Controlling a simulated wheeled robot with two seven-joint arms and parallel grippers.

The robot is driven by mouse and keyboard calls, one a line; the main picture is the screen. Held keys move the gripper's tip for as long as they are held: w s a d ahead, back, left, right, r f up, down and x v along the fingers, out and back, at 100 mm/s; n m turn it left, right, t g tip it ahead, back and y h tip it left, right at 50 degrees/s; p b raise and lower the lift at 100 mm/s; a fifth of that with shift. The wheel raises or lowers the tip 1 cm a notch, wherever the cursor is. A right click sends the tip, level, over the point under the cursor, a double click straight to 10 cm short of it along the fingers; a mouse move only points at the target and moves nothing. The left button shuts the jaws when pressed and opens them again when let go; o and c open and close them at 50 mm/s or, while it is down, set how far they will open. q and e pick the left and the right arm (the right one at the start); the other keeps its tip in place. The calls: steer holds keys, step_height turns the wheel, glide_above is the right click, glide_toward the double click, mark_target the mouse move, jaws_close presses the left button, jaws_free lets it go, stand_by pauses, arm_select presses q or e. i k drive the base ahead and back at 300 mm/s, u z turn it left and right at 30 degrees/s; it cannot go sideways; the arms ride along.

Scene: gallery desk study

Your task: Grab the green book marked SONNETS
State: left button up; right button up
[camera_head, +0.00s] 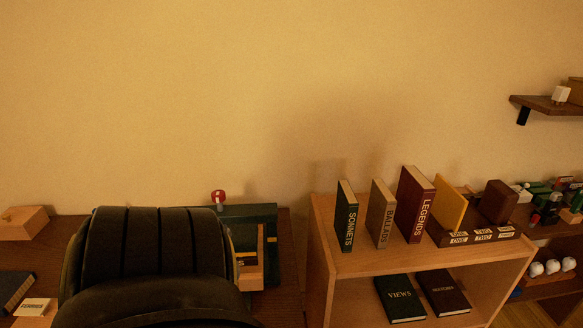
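The dark green book marked SONNETS (346,217) stands upright on top of a low wooden bookcase (327,268), near its left end. Its spine faces me with the lettering running along it. A grey-brown book marked BALLADS (382,214) stands to its right with a gap between them. A dark red book marked LEGENDS (415,207) stands further right. Neither of my grippers shows in the head view.
Books marked VIEWS (400,297) and another dark book (444,291) lie on the lower shelf. A large black chair back (150,255) fills the lower left, before a desk.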

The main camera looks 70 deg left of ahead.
mark_target(347, 203)
steer(key=k, duration=0.35)
steer(key=u, duration=2.35)
steer(key=i, duration=0.2)
steer(key=z, duration=0.25)
